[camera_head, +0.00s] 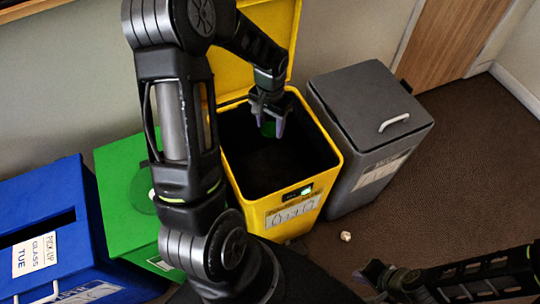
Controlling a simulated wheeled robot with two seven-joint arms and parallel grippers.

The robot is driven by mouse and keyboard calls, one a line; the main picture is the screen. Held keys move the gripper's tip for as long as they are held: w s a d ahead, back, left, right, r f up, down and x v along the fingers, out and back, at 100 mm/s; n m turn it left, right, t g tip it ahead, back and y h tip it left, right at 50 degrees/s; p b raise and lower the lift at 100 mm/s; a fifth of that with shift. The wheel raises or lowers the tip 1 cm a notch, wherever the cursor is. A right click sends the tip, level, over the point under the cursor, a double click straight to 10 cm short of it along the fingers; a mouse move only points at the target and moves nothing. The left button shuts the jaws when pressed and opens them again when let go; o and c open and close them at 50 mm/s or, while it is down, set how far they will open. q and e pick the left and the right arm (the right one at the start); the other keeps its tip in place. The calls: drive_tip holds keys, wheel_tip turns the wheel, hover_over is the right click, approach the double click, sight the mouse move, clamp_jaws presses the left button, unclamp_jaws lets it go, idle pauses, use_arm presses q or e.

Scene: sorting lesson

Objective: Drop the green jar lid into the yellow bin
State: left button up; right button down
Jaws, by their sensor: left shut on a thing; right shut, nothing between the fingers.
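The yellow bin (332,158) stands in the middle with its lid raised against the wall and its dark inside showing. My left gripper (269,127) is over the bin's opening, fingers pointing down. It is shut on the green jar lid (268,129), of which only a small part shows between the fingers. My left arm hides the bin's left rear part. My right gripper (368,278) is at the bottom right, low in the picture, shut and empty.
A grey bin (370,95) with a closed lid stands right of the yellow one. A green bin (120,180) and a blue bin (40,215) stand left. A small crumpled pale scrap (346,236) lies on the brown floor (440,180), which is otherwise clear at right.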

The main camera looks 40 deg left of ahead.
use_arm(q)
drive_tip(key=shift+f+b, duration=1.1)
drive_tip(key=shift+f, duration=0.9)
drive_tip(key=o, duration=1.4)
drive_tip(key=shift+r, duration=0.1)
wheel_tip(320, 180, up, 8)
drive_tip(key=shift+f, duration=0.1)
